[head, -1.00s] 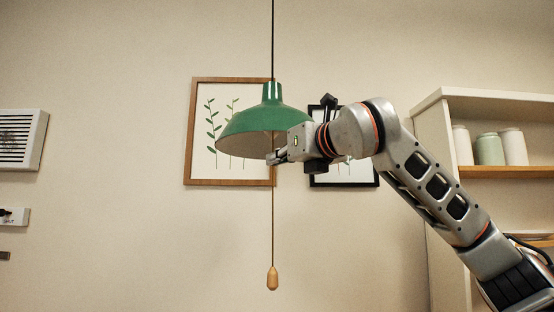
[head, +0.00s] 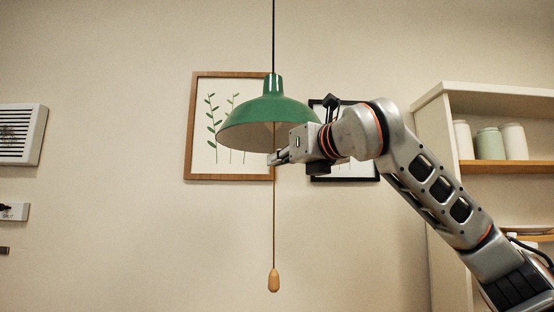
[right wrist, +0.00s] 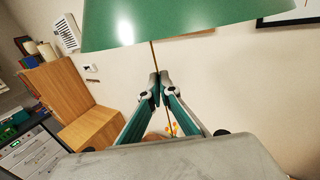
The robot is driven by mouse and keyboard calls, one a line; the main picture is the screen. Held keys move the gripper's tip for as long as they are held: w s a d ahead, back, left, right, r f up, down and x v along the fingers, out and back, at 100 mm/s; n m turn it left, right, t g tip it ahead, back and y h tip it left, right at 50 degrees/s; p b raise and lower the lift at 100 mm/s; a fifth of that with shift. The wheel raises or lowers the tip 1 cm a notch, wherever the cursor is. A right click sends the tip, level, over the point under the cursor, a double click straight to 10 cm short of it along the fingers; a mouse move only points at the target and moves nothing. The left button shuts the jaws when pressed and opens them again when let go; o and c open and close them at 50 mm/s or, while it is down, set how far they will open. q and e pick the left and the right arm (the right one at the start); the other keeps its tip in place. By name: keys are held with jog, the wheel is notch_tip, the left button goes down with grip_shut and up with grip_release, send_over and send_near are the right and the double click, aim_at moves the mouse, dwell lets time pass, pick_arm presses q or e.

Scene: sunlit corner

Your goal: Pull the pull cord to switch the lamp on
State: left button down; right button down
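The lamp has a green shade (head: 268,108) and hangs from a dark cable in the head view. Its shade also fills the top of the right wrist view (right wrist: 180,20). The thin pull cord (head: 274,215) hangs straight below the shade and ends in a wooden knob (head: 273,281). My right gripper (head: 272,158) is just under the shade, reaching in from the right. In the right wrist view its fingertips (right wrist: 159,88) are together on the pull cord (right wrist: 153,55), well above the knob. I cannot tell whether the lamp is lit. My left gripper is not in view.
Two framed plant pictures hang behind the lamp, one wood-framed (head: 188,130) and one black-framed (head: 345,179). A shelf unit (head: 434,150) with jars stands at the right. A white vent (head: 20,133) is on the left wall. The space left of the lamp is clear.

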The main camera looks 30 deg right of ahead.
jog(key=shift+f, duration=0.2)
jog(key=c, duration=2.2)
grip_release()
jog(key=s, duration=1.2)
jog(key=shift+a, duration=0.15)
